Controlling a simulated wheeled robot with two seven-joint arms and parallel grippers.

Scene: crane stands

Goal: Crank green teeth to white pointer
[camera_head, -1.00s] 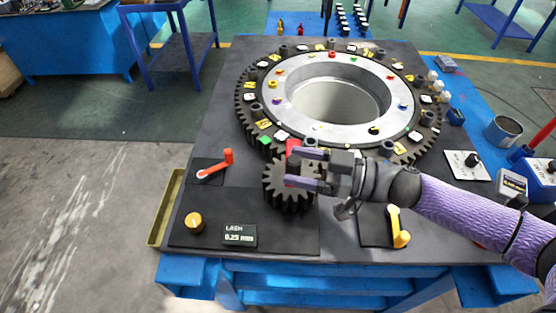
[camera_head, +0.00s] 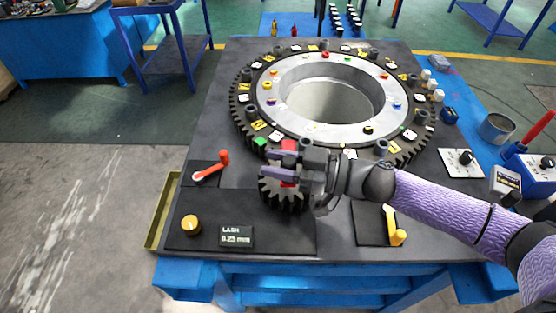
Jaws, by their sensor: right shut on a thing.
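The large dark ring gear (camera_head: 240,112) lies on the bench with a silver inner ring and many coloured markers on top. A green block (camera_head: 260,142) sits on its near-left toothed edge. The small dark pinion gear (camera_head: 284,200) stands just in front of the ring. My right gripper (camera_head: 270,161) is over the pinion, shut on a red handle (camera_head: 289,181), which is partly hidden by the fingers. I cannot make out a white pointer for certain; the gripper covers the area between the pinion and the ring. My left gripper is not in view.
A red lever (camera_head: 223,158) and a yellow knob (camera_head: 190,225) are left of the pinion, by a display (camera_head: 236,236) reading LASH 0.25 mm. A yellow lever (camera_head: 393,225) stands at the right. A metal cup (camera_head: 496,129) and blue boxes crowd the right edge.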

